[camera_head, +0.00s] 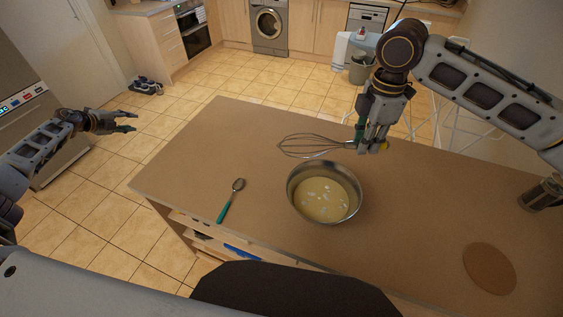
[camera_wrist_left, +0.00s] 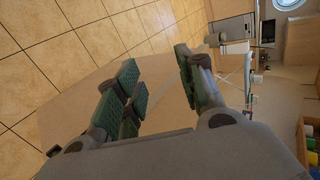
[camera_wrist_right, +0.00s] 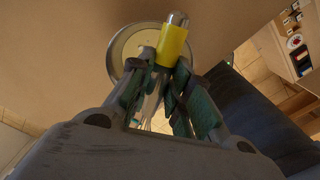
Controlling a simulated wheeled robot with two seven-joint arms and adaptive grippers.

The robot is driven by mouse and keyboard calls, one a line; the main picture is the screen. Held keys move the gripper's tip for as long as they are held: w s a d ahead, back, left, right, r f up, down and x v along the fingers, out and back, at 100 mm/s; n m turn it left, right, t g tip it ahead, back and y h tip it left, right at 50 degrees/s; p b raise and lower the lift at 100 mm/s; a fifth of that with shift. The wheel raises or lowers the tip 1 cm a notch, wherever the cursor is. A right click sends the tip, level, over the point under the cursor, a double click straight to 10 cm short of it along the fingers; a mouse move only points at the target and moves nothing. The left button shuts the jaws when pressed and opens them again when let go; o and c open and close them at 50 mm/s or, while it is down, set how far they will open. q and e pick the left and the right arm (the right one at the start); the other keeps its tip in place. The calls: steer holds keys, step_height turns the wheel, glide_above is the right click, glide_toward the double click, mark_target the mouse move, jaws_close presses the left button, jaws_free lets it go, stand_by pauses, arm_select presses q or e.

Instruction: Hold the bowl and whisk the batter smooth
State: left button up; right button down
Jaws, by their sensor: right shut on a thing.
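A metal bowl (camera_head: 297,205) of pale yellow batter (camera_head: 325,199) with white lumps stands on the brown counter. My right gripper (camera_head: 374,143) is shut on the whisk (camera_head: 308,145) and holds it above the counter, behind the bowl. The whisk's wire loops point left, apart from the batter. In the right wrist view, the whisk's yellow, metal-tipped handle (camera_wrist_right: 173,44) stands between the fingers and part of the bowl (camera_wrist_right: 120,48) shows behind it. My left gripper (camera_head: 122,122) is open and empty over the floor, left of the counter; its spread fingers show in the left wrist view (camera_wrist_left: 160,85).
A spoon with a teal handle (camera_head: 225,207) lies on the counter (camera_head: 255,135) left of the bowl. A round brown mat (camera_head: 489,268) and a dark jar (camera_head: 541,194) are at the right. The counter between spoon and bowl is clear.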

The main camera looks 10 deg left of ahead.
arm_select(q)
steer(key=w+d+r+t+h, duration=0.1)
steer(key=w+r, duration=0.2)
steer(key=r, duration=0.5)
steer(key=w+d+r+t+h, duration=0.1)
steer(key=w+r, duration=0.1)
steer(key=r, duration=0.7)
steer(key=w+d+r+m+h, duration=0.25)
steer(key=d+r+m, duration=0.3)
steer(key=d, duration=0.35)
steer(key=s+d+f+m+g+h, duration=0.1)
steer(key=d+f+m+g, duration=0.25)
steer(key=d+m, duration=0.6)
steer(key=s+d+f+m+g, duration=0.15)
steer(key=d+f+m, duration=0.35)
steer(key=d, duration=0.7)
steer(key=s+d+f+m+g+h, duration=0.1)
steer(key=d+f+m+g, duration=0.15)
steer(key=d+m, duration=0.7)
steer(key=s+d+f+m+g+y, duration=0.1)
steer(key=s+d+f+m+g, duration=0.2)
steer(key=s+d+m, duration=0.6)
steer(key=s+d+f+m+g+y, duration=0.2)
steer(key=s+d+m, duration=0.7)
steer(key=d+m, duration=0.5)
step_height(320, 180, down, 2)
steer(key=shift+d+f+m+g, duration=0.1)
steer(key=shift+d+m+g, duration=0.1)
steer(key=shift+m+g, duration=0.2)
steer(key=shift+f, duration=0.1)
